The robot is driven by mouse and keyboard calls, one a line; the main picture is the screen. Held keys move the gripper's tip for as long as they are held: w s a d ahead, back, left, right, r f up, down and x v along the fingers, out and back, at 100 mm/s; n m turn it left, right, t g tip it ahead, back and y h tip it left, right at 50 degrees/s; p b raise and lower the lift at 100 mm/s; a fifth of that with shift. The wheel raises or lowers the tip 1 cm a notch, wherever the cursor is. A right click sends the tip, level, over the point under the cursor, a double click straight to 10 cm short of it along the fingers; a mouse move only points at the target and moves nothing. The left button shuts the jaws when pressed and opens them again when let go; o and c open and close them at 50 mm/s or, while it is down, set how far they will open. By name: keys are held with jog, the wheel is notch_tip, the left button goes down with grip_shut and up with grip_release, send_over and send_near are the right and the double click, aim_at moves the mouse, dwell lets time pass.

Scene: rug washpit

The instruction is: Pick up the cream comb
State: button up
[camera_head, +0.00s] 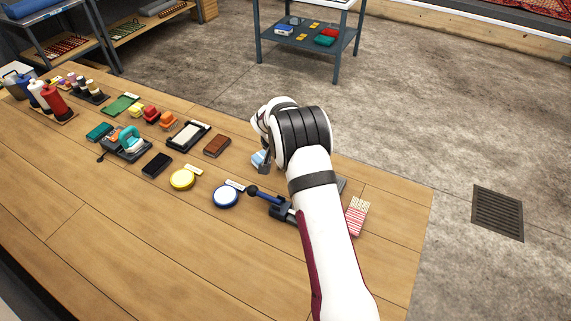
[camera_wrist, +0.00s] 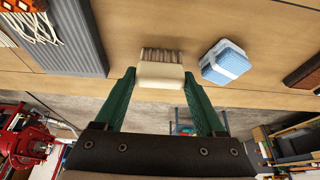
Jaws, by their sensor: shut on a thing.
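The cream comb (camera_wrist: 160,75) is in the wrist view, with a cream body and a row of greyish teeth pointing away from my gripper. The two green fingers of my gripper (camera_wrist: 161,85) are closed on its cream body, one on each side. I cannot tell whether the teeth touch the wooden table or hang just above it. In the head view my white arm hides the comb and the fingertips.
A blue-and-white block (camera_wrist: 228,62) lies close to the comb; it also shows beside my wrist in the head view (camera_head: 259,160). A grey ribbed board (camera_wrist: 72,38) lies on the other side. Blue (camera_head: 225,196) and yellow (camera_head: 182,180) round tins stand on the table.

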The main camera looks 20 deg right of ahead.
jog(key=shift+r, duration=0.1)
jog(key=shift+r, duration=0.35)
notch_tip(320, 180, up, 3)
jog(key=shift+f, duration=0.1)
jog(key=s+d+r, duration=0.7)
jog(key=d, duration=0.2)
jog(key=shift+s+r, duration=0.15)
jog(key=shift+s, duration=0.1)
jog(key=o, duration=0.8)
jog(key=c, duration=0.6)
jog(key=s+f, duration=0.1)
jog(key=f, duration=0.1)
jog(key=s+a+f, duration=0.1)
jog(key=s+f, duration=0.1)
jog(key=s+a+f, duration=0.1)
jog(key=s+f, duration=0.1)
jog(key=f, duration=0.1)
jog(key=shift+a, duration=0.2)
jog(key=shift+f, duration=0.45)
